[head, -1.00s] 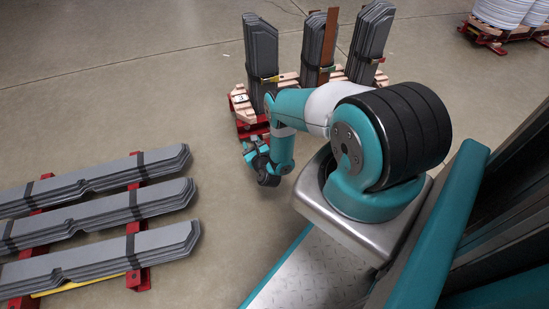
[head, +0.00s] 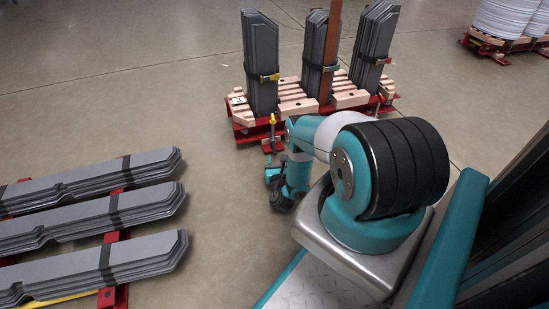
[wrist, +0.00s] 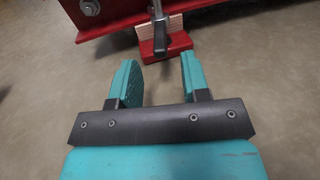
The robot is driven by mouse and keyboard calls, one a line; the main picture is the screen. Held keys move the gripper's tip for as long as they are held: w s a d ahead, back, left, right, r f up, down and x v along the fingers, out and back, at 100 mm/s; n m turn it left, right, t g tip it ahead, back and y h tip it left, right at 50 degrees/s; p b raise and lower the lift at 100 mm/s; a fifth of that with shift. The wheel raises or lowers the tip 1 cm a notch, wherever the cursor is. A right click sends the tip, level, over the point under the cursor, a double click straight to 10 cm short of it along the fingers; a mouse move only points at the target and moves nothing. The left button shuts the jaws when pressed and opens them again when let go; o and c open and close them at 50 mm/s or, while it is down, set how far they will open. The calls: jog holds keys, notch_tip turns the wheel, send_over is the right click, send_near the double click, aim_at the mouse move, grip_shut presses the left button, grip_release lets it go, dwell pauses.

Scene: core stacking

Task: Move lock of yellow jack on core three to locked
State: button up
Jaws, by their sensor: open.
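The jack (head: 272,130) stands at the front left of the red and wooden stand, beside the numbered tag (head: 238,101). It has a yellow top and a red foot. In the wrist view a metal rod with a dark grey lever end (wrist: 160,38) hangs in front of a wooden piece on a red block (wrist: 166,46). I cannot tell whether this lever is the lock, or its state. My gripper (wrist: 158,68) is open and empty, its teal fingers pointing toward the red block with a gap between. In the head view my gripper (head: 273,172) is just in front of the jack.
Upright grey sheet stacks (head: 262,62) with straps stand on the stand (head: 298,100). Long grey sheet stacks (head: 90,223) lie on red supports at the left. A pallet of white round items (head: 506,18) is at the far right. Floor between is clear.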

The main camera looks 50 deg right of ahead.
aim_at(275, 151)
jog(key=b+x, duration=0.1)
jog(key=b, duration=0.1)
jog(key=b+x, duration=0.4)
jog(key=shift+f, duration=0.35)
jog(key=shift+w+d+r+b, duration=0.15)
jog(key=shift+w+d+b, duration=0.15)
jog(key=shift+b, duration=0.6)
jog(key=shift+w+r, duration=0.15)
jog(key=shift+r, duration=0.05)
grip_shut()
